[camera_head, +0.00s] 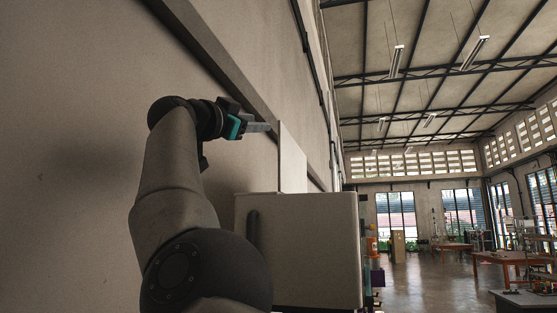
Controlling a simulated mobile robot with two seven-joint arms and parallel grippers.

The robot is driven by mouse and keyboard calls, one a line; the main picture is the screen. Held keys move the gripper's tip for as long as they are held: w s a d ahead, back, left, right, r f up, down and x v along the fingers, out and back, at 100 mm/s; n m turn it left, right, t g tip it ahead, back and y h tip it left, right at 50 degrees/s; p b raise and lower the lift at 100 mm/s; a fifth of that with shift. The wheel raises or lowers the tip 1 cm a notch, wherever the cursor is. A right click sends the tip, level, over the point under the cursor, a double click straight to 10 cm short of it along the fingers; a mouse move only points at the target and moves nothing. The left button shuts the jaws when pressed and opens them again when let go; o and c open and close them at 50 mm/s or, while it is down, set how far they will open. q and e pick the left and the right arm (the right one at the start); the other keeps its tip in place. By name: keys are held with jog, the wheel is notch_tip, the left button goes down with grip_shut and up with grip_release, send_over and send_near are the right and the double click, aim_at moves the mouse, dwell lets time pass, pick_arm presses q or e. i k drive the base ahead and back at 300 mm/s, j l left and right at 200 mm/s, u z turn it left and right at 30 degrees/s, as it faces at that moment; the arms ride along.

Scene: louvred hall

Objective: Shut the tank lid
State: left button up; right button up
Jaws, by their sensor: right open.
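The tank (310,250) is a pale box at the centre bottom of the head view, with a dark upright handle-like part on its left front. Its lid (292,160) stands up as a thin pale panel above the tank's top, so the lid is open. My right gripper (264,127) is open, with its fingers pointing right towards the upper left edge of the lid. The fingertips are very close to that edge; I cannot tell whether they touch it. My left gripper is not in view.
A plain wall (70,130) runs close along the left, behind my right arm and the tank. To the right is a long hall with open floor (425,280). Orange-topped tables (510,257) stand further off at the right.

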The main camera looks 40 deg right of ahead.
aim_at(292, 178)
jog(key=i+l, duration=0.65)
jog(key=l, duration=0.15)
jog(key=i+l+z, duration=0.1)
jog(key=i+l, duration=0.05)
jog(key=l, duration=0.1)
